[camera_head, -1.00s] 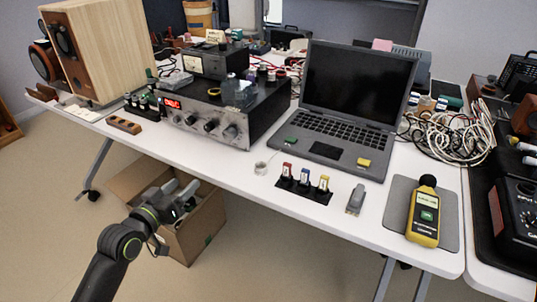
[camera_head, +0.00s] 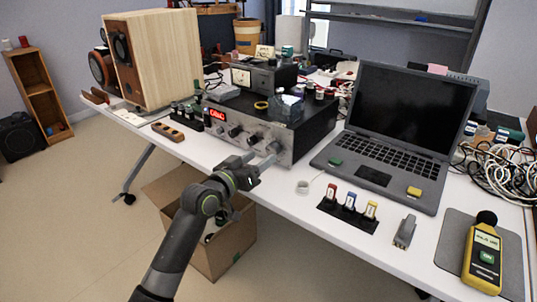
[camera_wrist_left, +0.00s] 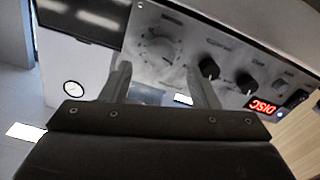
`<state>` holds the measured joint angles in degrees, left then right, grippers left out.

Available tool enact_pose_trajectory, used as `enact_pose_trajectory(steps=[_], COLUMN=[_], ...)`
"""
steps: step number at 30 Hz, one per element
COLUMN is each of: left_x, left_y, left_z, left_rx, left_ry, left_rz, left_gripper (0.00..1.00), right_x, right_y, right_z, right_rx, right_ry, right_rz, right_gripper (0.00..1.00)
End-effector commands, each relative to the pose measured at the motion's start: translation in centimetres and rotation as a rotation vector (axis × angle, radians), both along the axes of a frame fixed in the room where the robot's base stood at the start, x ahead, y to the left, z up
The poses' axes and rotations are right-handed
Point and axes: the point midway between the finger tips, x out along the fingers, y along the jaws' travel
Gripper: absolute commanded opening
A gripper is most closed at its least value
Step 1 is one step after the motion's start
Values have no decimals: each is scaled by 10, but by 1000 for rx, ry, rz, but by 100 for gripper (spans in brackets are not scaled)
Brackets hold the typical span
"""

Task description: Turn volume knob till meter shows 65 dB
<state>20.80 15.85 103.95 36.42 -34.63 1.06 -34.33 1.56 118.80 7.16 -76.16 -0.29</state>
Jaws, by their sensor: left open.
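The grey amplifier (camera_head: 300,140) sits on the white table with its knobbed front facing me and a red lit display (camera_head: 216,114). Its large silver volume knob (camera_wrist_left: 160,47) shows in the left wrist view, ahead of and between my open fingers. My left gripper (camera_head: 260,162) is open just in front of the right end of the panel; the wrist view shows its two fingers (camera_wrist_left: 158,78) apart, with nothing held. I cannot tell whether they touch the knob. The yellow sound meter (camera_head: 482,265) lies on a grey mat at the right; its reading is too small to read.
An open laptop (camera_head: 385,150) stands right of the amplifier. Red, blue and yellow labelled pieces (camera_head: 350,201) stand in a black holder near the front edge. A wooden speaker (camera_head: 160,60) stands at the left. A cardboard box (camera_head: 225,250) is on the floor below my arm.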

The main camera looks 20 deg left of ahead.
Motion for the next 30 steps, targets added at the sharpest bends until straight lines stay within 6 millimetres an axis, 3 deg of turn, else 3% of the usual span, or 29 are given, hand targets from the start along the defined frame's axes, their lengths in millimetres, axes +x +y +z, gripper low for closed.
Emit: enact_pose_trajectory(steps=[3,9,21,30], left_x=[20,40,47,46], left_y=[-8,-15,-17,-17], left_z=[-1,-1,0,0], left_rx=[-1,-2,0,0], left_ry=[0,1,0,0], left_rz=[-1,0,1,1], left_gripper=[55,55,55,19], right_x=[1,3,4,3], right_y=[1,2,2,2], right_z=[0,6,9,8], right_rx=[7,13,13,13], right_ry=[-11,-31,-39,-36], right_rz=[1,1,2,2], right_gripper=[55,55,55,55])
